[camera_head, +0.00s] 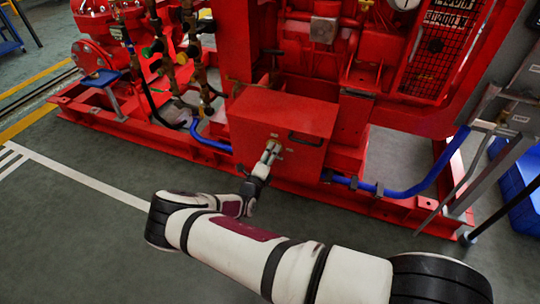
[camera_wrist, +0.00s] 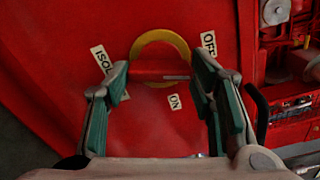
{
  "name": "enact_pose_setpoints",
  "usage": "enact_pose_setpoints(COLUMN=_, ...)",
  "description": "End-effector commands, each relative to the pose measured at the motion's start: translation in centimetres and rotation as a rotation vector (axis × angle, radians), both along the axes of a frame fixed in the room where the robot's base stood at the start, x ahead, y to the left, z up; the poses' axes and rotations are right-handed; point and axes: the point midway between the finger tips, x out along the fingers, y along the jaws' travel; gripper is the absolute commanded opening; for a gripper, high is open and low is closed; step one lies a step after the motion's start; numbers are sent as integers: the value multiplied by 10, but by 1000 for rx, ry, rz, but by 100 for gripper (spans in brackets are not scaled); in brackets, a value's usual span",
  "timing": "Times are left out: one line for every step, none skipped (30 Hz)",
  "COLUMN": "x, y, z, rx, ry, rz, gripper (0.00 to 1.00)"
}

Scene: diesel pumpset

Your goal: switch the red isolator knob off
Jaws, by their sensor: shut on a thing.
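The red isolator knob (camera_wrist: 155,74) shows in the wrist view as a red bar in front of a yellow ring (camera_wrist: 160,40) on a red panel. The bar lies about level in the picture. A pale line on it points right, between the OFF label (camera_wrist: 208,43) at upper right and the ON label (camera_wrist: 174,101) below. My gripper (camera_wrist: 161,72) has one finger at each end of the bar and is shut on it. In the head view my gripper (camera_head: 270,153) is at the front of the red box (camera_head: 300,125); the knob is too small to make out there.
An ISOL label (camera_wrist: 103,62), partly hidden by the left finger, is on the panel. A black handle (camera_head: 305,139) is on the box, close to the right of my gripper. Blue hoses (camera_head: 400,190) run along the red base frame. The floor in front is clear.

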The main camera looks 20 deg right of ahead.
Motion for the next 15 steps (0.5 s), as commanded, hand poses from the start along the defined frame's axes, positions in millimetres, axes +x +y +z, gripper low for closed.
enact_pose_setpoints(x=1, y=1, z=0, rx=-29, ry=21, rz=2, gripper=22)
enact_pose_setpoints(x=1, y=1, z=0, rx=-47, ry=34, rz=2, gripper=22)
enact_pose_setpoints(x=1, y=1, z=0, rx=-69, ry=51, rz=2, gripper=22)
enact_pose_setpoints(x=1, y=1, z=0, rx=-86, ry=63, rz=2, gripper=22)
enact_pose_setpoints(x=1, y=1, z=0, rx=-102, ry=74, rz=2, gripper=22)
enact_pose_setpoints(x=1, y=1, z=-1, rx=-120, ry=89, rz=2, gripper=22)
enact_pose_setpoints(x=1, y=1, z=-1, rx=-134, ry=99, rz=2, gripper=22)
enact_pose_setpoints(x=1, y=1, z=0, rx=-146, ry=107, rz=2, gripper=22)
enact_pose_setpoints(x=1, y=1, z=0, rx=-161, ry=118, rz=3, gripper=22)
enact_pose_setpoints(x=1, y=1, z=0, rx=-172, ry=126, rz=3, gripper=22)
enact_pose_setpoints(x=1, y=1, z=0, rx=-181, ry=133, rz=3, gripper=22)
enact_pose_setpoints(x=1, y=1, z=0, rx=-192, ry=141, rz=3, gripper=22)
enact_pose_setpoints(x=1, y=1, z=0, rx=-200, ry=147, rz=3, gripper=22)
enact_pose_setpoints(x=1, y=1, z=0, rx=-207, ry=152, rz=3, gripper=22)
enact_pose_setpoints(x=1, y=1, z=0, rx=-214, ry=157, rz=3, gripper=22)
